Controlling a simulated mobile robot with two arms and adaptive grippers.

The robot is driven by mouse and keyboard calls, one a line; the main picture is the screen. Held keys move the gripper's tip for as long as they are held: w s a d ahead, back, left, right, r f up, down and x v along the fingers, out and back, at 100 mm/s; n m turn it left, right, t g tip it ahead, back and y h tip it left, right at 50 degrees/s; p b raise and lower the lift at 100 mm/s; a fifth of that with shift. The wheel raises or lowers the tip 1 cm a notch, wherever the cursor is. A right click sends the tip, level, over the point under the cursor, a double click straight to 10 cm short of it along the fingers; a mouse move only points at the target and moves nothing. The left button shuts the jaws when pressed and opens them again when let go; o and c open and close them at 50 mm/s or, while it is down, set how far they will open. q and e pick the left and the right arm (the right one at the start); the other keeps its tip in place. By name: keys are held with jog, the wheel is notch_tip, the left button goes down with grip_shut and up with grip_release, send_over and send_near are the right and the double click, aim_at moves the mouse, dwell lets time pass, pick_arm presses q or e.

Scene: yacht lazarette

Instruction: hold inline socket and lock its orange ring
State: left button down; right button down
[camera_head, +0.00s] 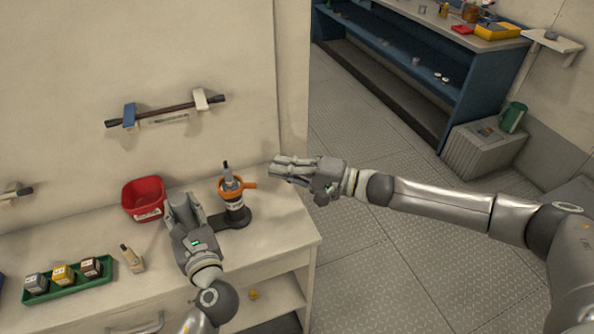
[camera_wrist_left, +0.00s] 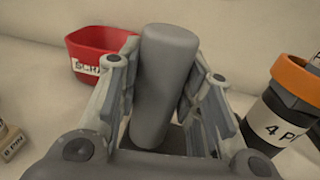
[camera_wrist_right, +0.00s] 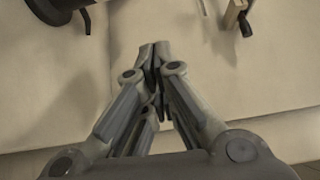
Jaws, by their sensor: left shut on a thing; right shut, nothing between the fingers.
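The inline socket (camera_head: 235,204) is a dark upright cylinder with a white label, on a dark base on the bench. Its orange ring (camera_head: 231,187) sits around the top, with a tab pointing right; the ring also shows in the left wrist view (camera_wrist_left: 297,77). A grey plug-like piece (camera_head: 228,175) rises from the ring. My left gripper (camera_head: 181,205), left of the socket, is shut on a thick grey upright post (camera_wrist_left: 167,85). My right gripper (camera_head: 276,169) is shut and empty, right of the ring's tab and apart from it.
A red bin (camera_head: 144,199) stands behind my left gripper. A wall rack holds a bar (camera_head: 167,111). The bench (camera_head: 285,235) is clear at its right end.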

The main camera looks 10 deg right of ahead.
jog(key=shift+s+a, duration=0.3)
jog(key=shift+a, duration=0.4)
jog(key=shift+s+a, duration=0.3)
jog(key=shift+a, duration=0.4)
jog(key=shift+s+a, duration=0.3)
jog(key=shift+a, duration=0.4)
